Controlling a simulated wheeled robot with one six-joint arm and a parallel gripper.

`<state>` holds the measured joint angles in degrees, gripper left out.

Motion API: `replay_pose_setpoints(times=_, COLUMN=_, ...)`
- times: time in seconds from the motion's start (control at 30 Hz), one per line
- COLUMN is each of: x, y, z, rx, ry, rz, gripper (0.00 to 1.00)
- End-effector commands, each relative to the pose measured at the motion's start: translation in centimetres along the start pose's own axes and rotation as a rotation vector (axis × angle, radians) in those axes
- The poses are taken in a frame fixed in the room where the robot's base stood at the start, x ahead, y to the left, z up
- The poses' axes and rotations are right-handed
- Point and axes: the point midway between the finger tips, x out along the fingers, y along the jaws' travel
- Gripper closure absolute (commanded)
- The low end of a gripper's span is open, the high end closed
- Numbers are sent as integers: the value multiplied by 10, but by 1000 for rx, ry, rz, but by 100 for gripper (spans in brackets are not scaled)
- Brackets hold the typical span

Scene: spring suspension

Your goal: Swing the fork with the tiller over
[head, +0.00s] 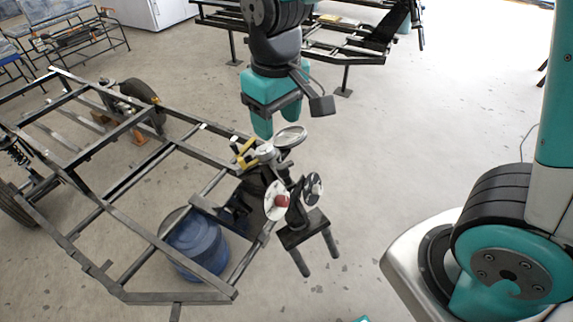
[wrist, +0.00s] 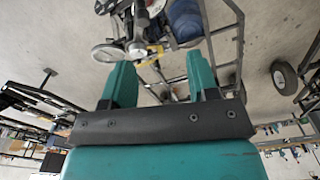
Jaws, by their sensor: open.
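The fork (head: 306,238) is a dark block with two round prongs, at the front end of a dark steel frame (head: 150,238). Above it are pale round discs (head: 277,199), one with a red centre, and a silver round plate (head: 290,137). A yellow bracket (head: 245,154) sits beside them; I cannot tell which part is the tiller. My teal gripper (head: 278,118) is open and empty, just above and behind the silver plate, apparently apart from it. In the wrist view, my gripper (wrist: 160,80) has its fingers spread, with the silver plate (wrist: 107,53) and yellow bracket (wrist: 153,54) beyond them.
A blue barrel (head: 195,245) stands inside the frame's front part. Another frame (head: 335,50) on stands is behind my arm. Benches (head: 75,35) and a white cabinet (head: 155,12) are at the back left.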

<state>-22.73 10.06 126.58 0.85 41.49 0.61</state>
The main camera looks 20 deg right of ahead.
Motion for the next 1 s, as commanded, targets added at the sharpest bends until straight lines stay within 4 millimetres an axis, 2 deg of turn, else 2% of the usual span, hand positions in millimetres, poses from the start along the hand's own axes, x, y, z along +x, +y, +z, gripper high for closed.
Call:
replay_pose_setpoints(times=0.1, x=14, y=11, z=-24, rx=43, ry=-29, rz=82, gripper=46)
replay_pose_setpoints(times=0.23, x=25, y=18, z=-33, rx=66, ry=-39, rz=123, gripper=46)
replay_pose_setpoints(times=0.43, x=53, y=23, z=-31, rx=69, ry=-45, rz=126, gripper=46)
replay_pose_setpoints(times=0.8, x=137, y=33, z=-26, rx=70, ry=-46, rz=125, gripper=46)
replay_pose_setpoints(times=1.0, x=173, y=38, z=-26, rx=70, ry=-42, rz=124, gripper=46)
